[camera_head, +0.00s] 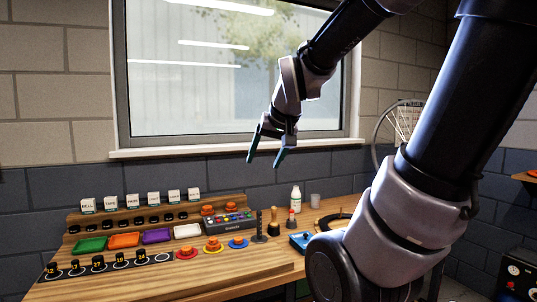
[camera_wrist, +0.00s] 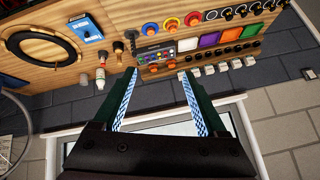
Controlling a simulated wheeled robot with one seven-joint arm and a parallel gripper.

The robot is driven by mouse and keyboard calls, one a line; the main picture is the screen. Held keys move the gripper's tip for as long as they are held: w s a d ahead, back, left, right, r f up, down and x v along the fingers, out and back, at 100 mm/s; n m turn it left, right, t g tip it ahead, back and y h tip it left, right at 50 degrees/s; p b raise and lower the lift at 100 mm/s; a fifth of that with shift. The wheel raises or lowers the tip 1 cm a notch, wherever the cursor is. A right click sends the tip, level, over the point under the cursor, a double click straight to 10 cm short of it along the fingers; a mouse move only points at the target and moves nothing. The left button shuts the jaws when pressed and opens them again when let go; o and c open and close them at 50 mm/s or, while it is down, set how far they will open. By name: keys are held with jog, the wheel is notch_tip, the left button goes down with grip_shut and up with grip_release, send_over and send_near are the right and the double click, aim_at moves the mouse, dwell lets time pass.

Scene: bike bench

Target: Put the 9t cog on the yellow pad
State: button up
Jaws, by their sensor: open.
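A yellow pad (camera_head: 213,250) lies on the wooden bench between a red pad (camera_head: 187,254) and a blue pad (camera_head: 238,244); each has a round orange piece at its middle. The yellow pad also shows in the wrist view (camera_wrist: 171,25). Several small black cog-like pieces (camera_head: 98,262) stand on a black numbered strip at the bench's left.
Green, orange, purple and white trays (camera_head: 156,236) sit behind the strip, with labelled white boxes (camera_head: 132,200) on the back shelf. A dark post (camera_head: 259,226), a white bottle (camera_head: 296,198) and a blue device (camera_head: 300,241) stand to the right. The space around my gripper is free.

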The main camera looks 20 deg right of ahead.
jog(key=s+a+r+y, duration=0.1)
jog(key=s+a+r, duration=0.1)
jog(key=s, duration=0.6)
jog(key=shift+a+m+g+y, duration=0.3)
jog(key=shift+m+g, duration=0.1)
jog(key=shift+r, duration=0.1)
dwell(0.4)
